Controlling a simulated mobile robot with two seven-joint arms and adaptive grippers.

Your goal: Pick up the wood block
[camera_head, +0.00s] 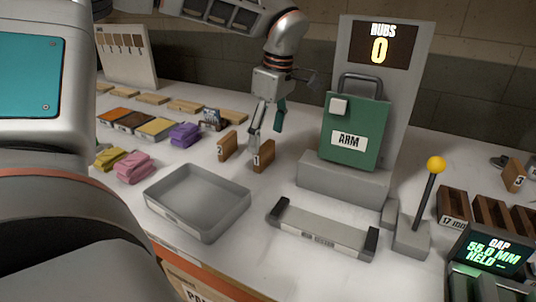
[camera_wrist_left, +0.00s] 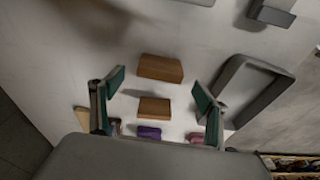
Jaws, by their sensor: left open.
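Two brown wood blocks stand close together on the white table in the head view: one marked 1 (camera_head: 264,156) and one marked 2 (camera_head: 228,146). My left gripper (camera_head: 267,140) points down just above and behind block 1, fingers spread and empty. In the left wrist view its green-padded fingers (camera_wrist_left: 158,84) are open. Two wood blocks show between and beyond them, an upper one (camera_wrist_left: 160,68) and a lower one (camera_wrist_left: 154,107). Their numbers are not readable there. Another wood block, marked 3 (camera_head: 513,175), stands at the far right. My right gripper is not in view.
A grey tray (camera_head: 198,228) and a grey bar-shaped fixture (camera_head: 322,233) lie in front. The green ARM device (camera_head: 353,120) stands right of the gripper. Purple (camera_head: 185,134), pink (camera_head: 135,167) and yellow (camera_head: 110,158) bundles lie left. A yellow-knobbed lever (camera_head: 428,195) stands right.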

